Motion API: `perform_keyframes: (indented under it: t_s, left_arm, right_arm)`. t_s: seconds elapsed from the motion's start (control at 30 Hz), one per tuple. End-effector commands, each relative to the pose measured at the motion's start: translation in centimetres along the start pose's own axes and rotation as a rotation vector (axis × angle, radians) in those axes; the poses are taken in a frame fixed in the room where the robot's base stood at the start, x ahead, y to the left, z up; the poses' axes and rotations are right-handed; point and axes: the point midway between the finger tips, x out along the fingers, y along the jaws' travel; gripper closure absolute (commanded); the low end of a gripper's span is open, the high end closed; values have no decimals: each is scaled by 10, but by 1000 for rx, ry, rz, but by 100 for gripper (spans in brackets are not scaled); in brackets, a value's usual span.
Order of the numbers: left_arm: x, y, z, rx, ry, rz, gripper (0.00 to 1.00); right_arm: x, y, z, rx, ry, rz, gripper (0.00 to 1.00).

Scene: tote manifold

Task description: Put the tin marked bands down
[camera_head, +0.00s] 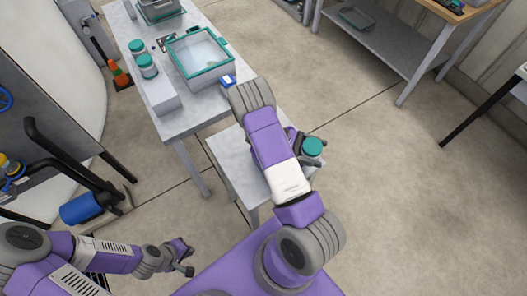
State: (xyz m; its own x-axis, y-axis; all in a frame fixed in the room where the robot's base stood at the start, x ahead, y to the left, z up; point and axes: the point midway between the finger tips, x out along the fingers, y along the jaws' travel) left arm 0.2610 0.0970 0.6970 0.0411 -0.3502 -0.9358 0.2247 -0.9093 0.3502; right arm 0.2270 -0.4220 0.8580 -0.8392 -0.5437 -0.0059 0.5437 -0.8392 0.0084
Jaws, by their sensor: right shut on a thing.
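A tin with a teal lid (312,147) is in my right gripper (308,150), at the right side of the low grey table (228,160). The gripper is shut on it; my own arm hides part of the gripper and of the table. I cannot read any label on the tin, nor tell whether it touches the table. My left gripper (186,257) is at the lower left, empty, with its fingers apart. Two similar teal-lidded tins, one at the back (137,47) and one nearer (147,66), stand on the long grey table (186,122).
A clear tote with a teal rim (203,82) stands on the long table, beside a pale box (159,96). A small blue-and-white item (228,81) is near the tote. An orange cone (118,75) stands on the floor at left. The floor at right is clear.

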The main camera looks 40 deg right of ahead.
Motion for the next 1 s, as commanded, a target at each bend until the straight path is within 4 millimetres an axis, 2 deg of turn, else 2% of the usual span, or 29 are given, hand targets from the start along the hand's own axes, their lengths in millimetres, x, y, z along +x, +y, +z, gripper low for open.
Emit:
perform_keyframes:
  t_s: [0.1,0.27,0.4,0.5,0.6,0.7,0.83,1.0]
  left_arm:
    - [3,-1,0,0,0,0,100]
    - [6,-2,0,0,0,0,100]
    - [9,-3,0,0,0,0,100]
    - [11,-4,0,0,0,0,100]
    - [12,-4,0,0,0,0,100]
    - [13,-5,-1,0,0,0,100]
    - [16,-6,-1,0,0,0,100]
    - [25,-9,-1,0,0,0,100]
  right_arm:
    - [-22,38,0,0,1,229,55]
    - [-64,84,3,0,2,534,55]
    - [-118,118,6,-3,3,812,55]
    - [-160,134,8,-6,3,992,55]
    - [-195,143,9,-7,2,1134,55]
    - [-219,146,11,-8,0,1226,55]
    - [-232,148,2,-12,-2,1276,55]
    - [-232,148,-32,-13,-3,1280,55]
